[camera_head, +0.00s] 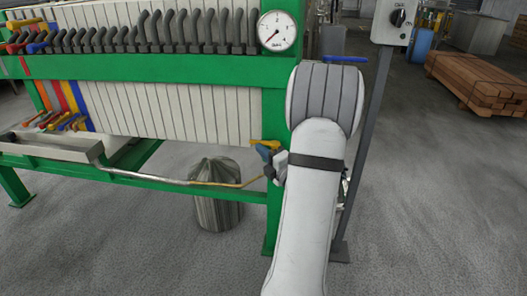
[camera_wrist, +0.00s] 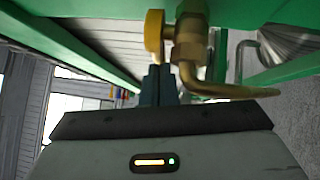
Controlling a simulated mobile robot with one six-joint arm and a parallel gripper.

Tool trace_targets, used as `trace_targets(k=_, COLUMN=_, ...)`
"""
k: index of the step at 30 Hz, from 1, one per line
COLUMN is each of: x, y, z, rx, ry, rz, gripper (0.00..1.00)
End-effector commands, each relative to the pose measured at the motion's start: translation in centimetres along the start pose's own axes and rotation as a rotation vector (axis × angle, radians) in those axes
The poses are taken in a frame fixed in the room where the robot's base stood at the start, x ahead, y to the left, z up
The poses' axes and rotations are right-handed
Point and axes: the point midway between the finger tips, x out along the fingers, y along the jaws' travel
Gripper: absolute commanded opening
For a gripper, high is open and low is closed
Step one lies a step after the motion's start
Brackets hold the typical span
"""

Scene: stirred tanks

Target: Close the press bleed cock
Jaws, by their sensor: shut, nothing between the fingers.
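The press bleed cock shows in the head view as a yellow lever (camera_head: 266,143) at the green end post of the filter press. In the wrist view its yellow handle (camera_wrist: 154,32) sits beside a brass body (camera_wrist: 190,48) with a bent brass outlet pipe (camera_wrist: 228,91). My gripper (camera_wrist: 157,72) is shut and empty. Its fingertips are right at the yellow handle's lower end; I cannot tell whether they touch it. In the head view my gripper (camera_head: 266,155) is just below the lever, partly hidden by my wrist.
The green press frame (camera_head: 190,69) carries a pressure gauge (camera_head: 277,31) above. A thin pipe (camera_head: 180,181) runs left from beside my gripper, past a ribbed grey bin (camera_head: 217,212). A grey post (camera_head: 361,140) with a switch box (camera_head: 393,20) stands right of my arm.

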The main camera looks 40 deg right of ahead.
Motion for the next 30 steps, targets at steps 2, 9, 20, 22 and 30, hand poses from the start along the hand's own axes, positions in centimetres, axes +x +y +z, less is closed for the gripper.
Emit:
trace_targets(k=2, x=0.4, y=0.5, z=0.3, rx=0.001, ry=0.000, rz=0.000, gripper=0.00)
trace_targets(k=9, x=0.8, y=0.2, z=0.7, rx=-0.004, ry=-0.004, rz=0.004, gripper=0.00)
trace_targets(k=20, x=0.4, y=0.3, z=0.0, rx=-0.004, ry=-0.003, rz=0.004, gripper=0.00)
trace_targets(k=22, x=-0.1, y=0.2, z=-0.9, rx=0.000, ry=-0.001, rz=0.003, gripper=0.00)
trace_targets(k=30, x=-5.4, y=0.2, z=-2.8, rx=0.007, ry=-0.006, rz=-0.007, gripper=0.00)
